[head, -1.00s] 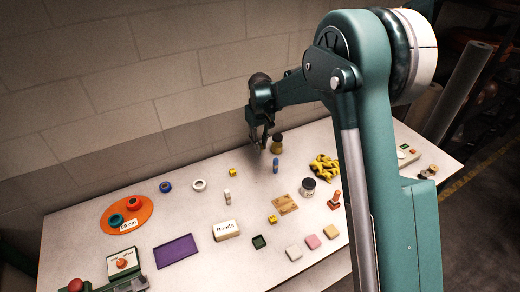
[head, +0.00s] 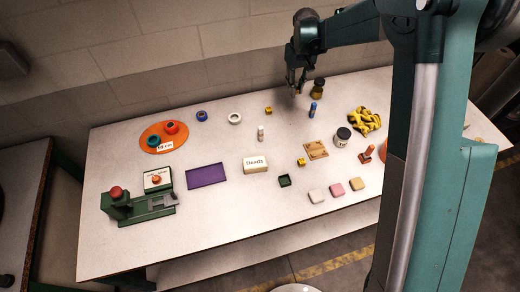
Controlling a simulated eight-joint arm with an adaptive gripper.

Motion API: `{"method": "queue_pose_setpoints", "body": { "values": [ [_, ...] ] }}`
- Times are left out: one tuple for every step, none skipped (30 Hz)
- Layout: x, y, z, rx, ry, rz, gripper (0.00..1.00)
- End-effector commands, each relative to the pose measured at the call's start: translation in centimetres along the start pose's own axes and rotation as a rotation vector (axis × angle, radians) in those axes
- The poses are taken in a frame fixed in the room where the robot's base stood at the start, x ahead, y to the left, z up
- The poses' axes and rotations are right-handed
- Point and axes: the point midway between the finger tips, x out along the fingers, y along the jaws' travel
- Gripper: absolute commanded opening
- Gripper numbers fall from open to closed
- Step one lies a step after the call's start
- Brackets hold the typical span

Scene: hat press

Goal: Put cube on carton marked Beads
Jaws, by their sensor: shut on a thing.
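My gripper (head: 296,86) is at the back of the table, left of a dark jar with a yellowish lower part (head: 319,88). It is shut on a small yellowish thing (head: 298,92), which looks like a cube but is too small and dark to be sure of. The white carton marked Beads (head: 256,165) lies near the middle of the table, in front of my gripper and to its left. Its top looks bare. Two other small yellow blocks stand on the table, one at the back (head: 268,110) and one right of the carton (head: 301,161).
A purple mat (head: 206,176) lies left, with a green press (head: 138,203) beyond.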

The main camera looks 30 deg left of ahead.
Motion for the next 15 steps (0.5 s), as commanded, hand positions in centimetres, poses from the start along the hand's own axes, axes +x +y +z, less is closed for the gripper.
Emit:
{"method": "queue_pose_setpoints", "body": {
  "values": [
    [-0.3, -1.1, 0.6, -0.003, 0.0, 0.0, 0.11],
    [-0.4, -1.8, 0.9, -0.003, 0.0, 0.0, 0.11],
    [-0.6, -2.6, 1.4, -0.004, 0.0, 0.0, 0.11],
    [-0.7, -3.3, 1.8, -0.003, 0.0, 0.0, 0.11],
    [-0.8, -4.0, 2.3, -0.003, 0.0, 0.0, 0.11],
    [-1.0, -5.1, 2.9, -0.004, 0.0, 0.0, 0.11],
    [-1.1, -5.8, 3.4, -0.004, 0.0, 0.0, 0.11],
    [-1.3, -6.6, 4.0, -0.004, 0.0, 0.0, 0.11],
    [-1.5, -7.7, 4.7, -0.003, 0.0, 0.0, 0.11],
    [-1.6, -8.4, 5.2, -0.004, 0.0, 0.0, 0.11],
    [-1.7, -9.1, 5.8, -0.004, 0.0, 0.0, 0.11],
    [-1.9, -10.1, 6.6, -0.003, 0.0, 0.0, 0.11],
    [-2.0, -10.9, 7.2, -0.003, 0.0, 0.0, 0.11],
    [-2.1, -11.6, 7.8, -0.003, 0.0, 0.0, 0.11],
    [-2.3, -12.5, 8.7, -0.003, 0.0, 0.0, 0.11]
  ]
}}
